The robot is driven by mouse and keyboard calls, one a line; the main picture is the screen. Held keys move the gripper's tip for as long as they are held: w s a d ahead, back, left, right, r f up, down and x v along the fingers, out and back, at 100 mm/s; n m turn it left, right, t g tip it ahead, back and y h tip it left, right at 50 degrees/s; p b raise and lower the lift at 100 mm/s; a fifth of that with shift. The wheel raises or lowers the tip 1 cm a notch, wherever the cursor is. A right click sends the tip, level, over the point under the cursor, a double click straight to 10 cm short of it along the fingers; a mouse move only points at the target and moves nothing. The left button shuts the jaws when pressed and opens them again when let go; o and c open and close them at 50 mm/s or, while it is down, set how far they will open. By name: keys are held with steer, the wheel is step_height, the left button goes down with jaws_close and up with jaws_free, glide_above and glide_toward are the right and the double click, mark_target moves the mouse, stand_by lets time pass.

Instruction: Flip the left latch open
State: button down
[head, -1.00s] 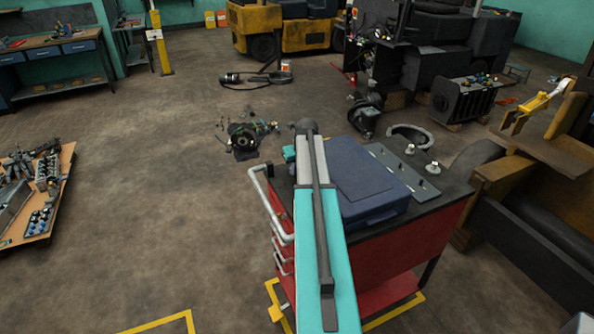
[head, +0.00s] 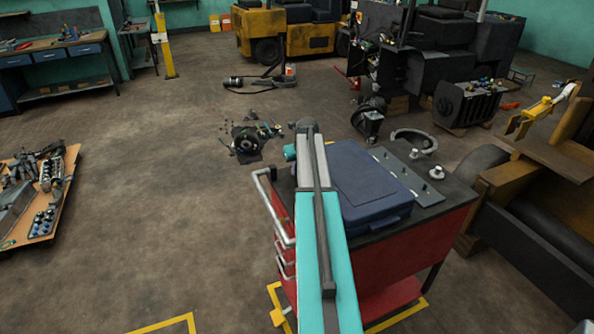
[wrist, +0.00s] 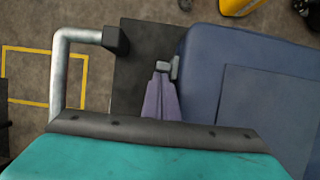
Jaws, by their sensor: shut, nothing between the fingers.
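A blue case (head: 358,180) lies closed on the dark top of a red cart; it fills the right side of the wrist view (wrist: 205,75). My gripper (wrist: 167,68) shows in the wrist view as narrow purple-grey fingers, shut, pointing up the picture, with their tips close beside the case's left edge. I cannot tell whether they touch it. A small grey piece sits at the tips; I cannot tell whether it is a fingertip or the left latch. I cannot make out the left latch for certain in either view. In the head view my arm hides the fingers.
The red cart (head: 415,247) has a white side handle (head: 275,210), also left of my fingers in the wrist view (wrist: 57,75). A grey plate (head: 408,180) and small metal parts lie right of the case. A parts pallet (head: 50,215) stands far left. The floor between is open.

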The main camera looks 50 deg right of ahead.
steer(key=p+v, duration=0.4)
steer(key=v, duration=0.5)
steer(key=shift+s+r, duration=0.15)
steer(key=shift+s, duration=0.05)
steer(key=shift+a, duration=0.1)
stand_by(0.5)
